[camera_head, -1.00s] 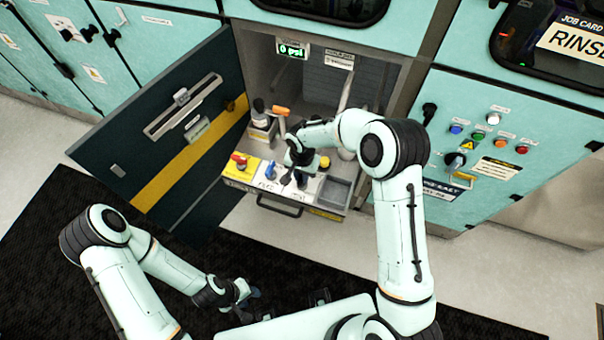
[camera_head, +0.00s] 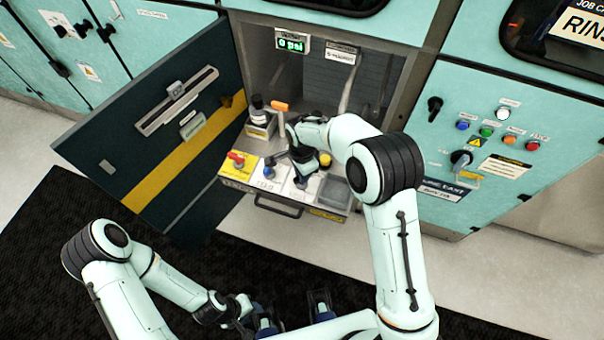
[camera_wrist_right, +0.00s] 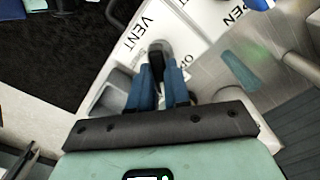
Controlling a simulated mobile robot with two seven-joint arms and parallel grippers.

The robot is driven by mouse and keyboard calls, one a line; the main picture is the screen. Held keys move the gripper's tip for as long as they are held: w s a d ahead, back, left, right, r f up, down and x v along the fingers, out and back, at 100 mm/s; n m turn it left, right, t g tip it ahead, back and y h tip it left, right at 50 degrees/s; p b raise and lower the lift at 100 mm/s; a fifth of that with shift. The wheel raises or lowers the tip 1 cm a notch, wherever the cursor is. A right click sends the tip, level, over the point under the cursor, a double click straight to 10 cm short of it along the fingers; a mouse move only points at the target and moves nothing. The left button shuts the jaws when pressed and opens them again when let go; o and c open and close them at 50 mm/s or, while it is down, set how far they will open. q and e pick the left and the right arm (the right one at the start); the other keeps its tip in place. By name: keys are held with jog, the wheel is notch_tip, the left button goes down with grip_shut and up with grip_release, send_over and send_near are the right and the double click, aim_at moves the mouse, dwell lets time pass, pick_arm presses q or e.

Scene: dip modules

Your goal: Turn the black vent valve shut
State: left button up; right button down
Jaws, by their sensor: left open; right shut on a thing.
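The black vent valve handle (camera_wrist_right: 157,66) stands beside the VENT lettering in the right wrist view, on a grey rounded base. My right gripper (camera_wrist_right: 159,82) has its blue fingers on either side of the handle and is shut on it. In the head view my right gripper (camera_head: 303,174) is over the white panel of the pull-out shelf and hides most of the valve. My left gripper (camera_head: 262,318) is low in the head view, open and empty, far from the valve.
A red valve (camera_head: 237,160) on yellow and a blue valve (camera_head: 269,171) stand left of the gripper. A bottle (camera_head: 258,106) and an orange-topped handle (camera_head: 280,107) are behind. The open cabinet door (camera_head: 165,125) bounds the left.

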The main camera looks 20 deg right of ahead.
jog(key=shift+r+m, duration=0.1)
jog(key=shift+m, duration=0.9)
jog(key=m, duration=0.2)
jog(key=shift+m+p, duration=0.3)
pick_arm(q)
jog(key=r, duration=0.1)
jog(key=w+r+p, duration=0.1)
jog(key=r+p, duration=0.1)
jog(key=shift+w+r, duration=0.1)
jog(key=shift+w, duration=0.15)
pick_arm(e)
jog(key=m, duration=0.5)
jog(key=shift+w, duration=0.1)
jog(key=shift+m, duration=0.3)
jog(key=c, duration=1.1)
grip_release()
pick_arm(q)
jog(key=shift+w+r+p, duration=0.55)
jog(key=shift+r+p, duration=0.25)
jog(key=shift+r, duration=0.05)
pick_arm(e)
notch_tip(320, 180, up, 13)
jog(key=shift+r, duration=0.15)
